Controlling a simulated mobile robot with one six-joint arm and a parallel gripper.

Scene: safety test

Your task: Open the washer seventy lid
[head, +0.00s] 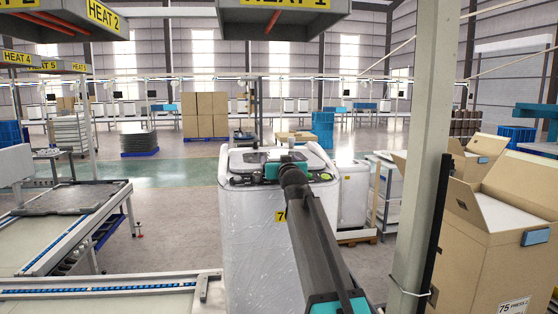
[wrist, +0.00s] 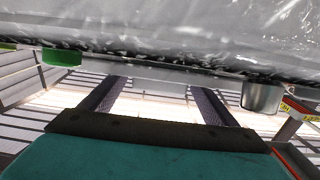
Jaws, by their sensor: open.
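The washer (head: 255,235) stands in the middle of the head view, a white machine in clear wrap with a yellow label (head: 281,217) whose number is partly hidden by my arm. Its top (head: 247,158) has a grey panel in a pale rim; I cannot tell how the lid sits. My arm reaches over the washer, and its wrist covers the right part of the top. In the wrist view my gripper (wrist: 157,92) is open with two dark fingers apart and nothing seen between them. A wrapped pale surface (wrist: 170,30) fills the top of that view, close to the fingers.
A grey post (head: 425,150) and open cardboard boxes (head: 490,215) stand at the right. A conveyor (head: 70,240) lies at the left. Another white machine (head: 353,195) stands behind the washer. A green part (wrist: 62,57) and a metal cylinder (wrist: 262,97) flank the fingers.

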